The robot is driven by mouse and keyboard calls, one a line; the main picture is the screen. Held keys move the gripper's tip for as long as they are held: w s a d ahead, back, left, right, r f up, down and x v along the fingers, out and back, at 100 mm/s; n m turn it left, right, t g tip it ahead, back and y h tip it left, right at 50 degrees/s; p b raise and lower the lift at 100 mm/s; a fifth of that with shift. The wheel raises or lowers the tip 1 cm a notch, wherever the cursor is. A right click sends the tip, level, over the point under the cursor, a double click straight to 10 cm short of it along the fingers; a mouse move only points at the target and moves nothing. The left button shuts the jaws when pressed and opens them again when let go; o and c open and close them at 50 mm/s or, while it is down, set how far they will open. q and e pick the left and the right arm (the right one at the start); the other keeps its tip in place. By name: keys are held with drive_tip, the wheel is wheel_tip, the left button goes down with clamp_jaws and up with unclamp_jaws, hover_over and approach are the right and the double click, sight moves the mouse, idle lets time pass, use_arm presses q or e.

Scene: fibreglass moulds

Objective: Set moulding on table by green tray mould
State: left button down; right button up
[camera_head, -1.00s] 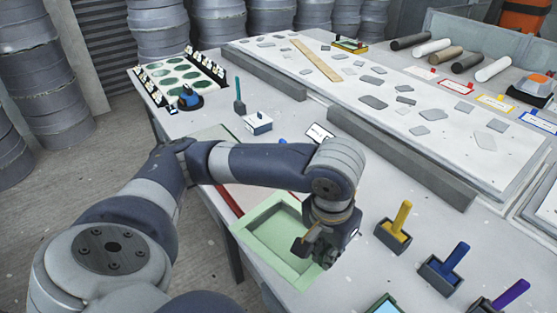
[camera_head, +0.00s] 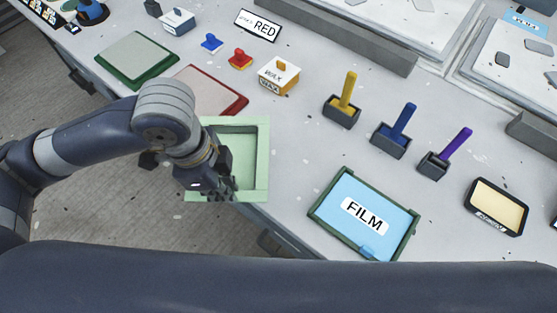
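A pale green tray mould (camera_head: 262,160) with a square recess lies at the table's front edge, left of centre. My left gripper (camera_head: 212,182) is over its left and near side and hides part of the rim and recess. The fingers are dark and partly hidden by the wrist, so I cannot tell whether they are open or shut. I cannot make out a separate moulding in the gripper or in the recess. My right gripper is not in view.
A blue FILM tray (camera_head: 345,207) lies right of the mould. Behind stand yellow (camera_head: 346,95), blue (camera_head: 398,133) and purple-handled tools (camera_head: 448,153) in dark holders. A WAX box (camera_head: 280,76) and red-edged panel (camera_head: 212,85) are near. Bare table shows between mould and tools.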

sight(241, 156)
use_arm(q)
drive_tip(key=s+d+f+m+g+b, duration=0.15)
drive_tip(key=s+d+f+m, duration=0.3)
drive_tip(key=m, duration=0.75)
drive_tip(key=w+a, duration=0.1)
drive_tip(key=w, duration=0.4)
drive_tip(key=w+p, duration=0.1)
drive_tip(key=w, duration=0.4)
drive_tip(key=w+a+p, duration=0.1)
drive_tip(key=w, duration=0.4)
drive_tip(key=shift+w+a+f, duration=0.3)
drive_tip(key=shift+a+f, duration=0.05)
wheel_tip(241, 156, down, 3)
drive_tip(key=shift+f+p, duration=0.2)
drive_tip(key=shift+p, duration=0.2)
drive_tip(key=shift+f, duration=0.1)
drive_tip(key=shift+f, duration=0.1)
drive_tip(key=c, duration=1.7)
unclamp_jaws()
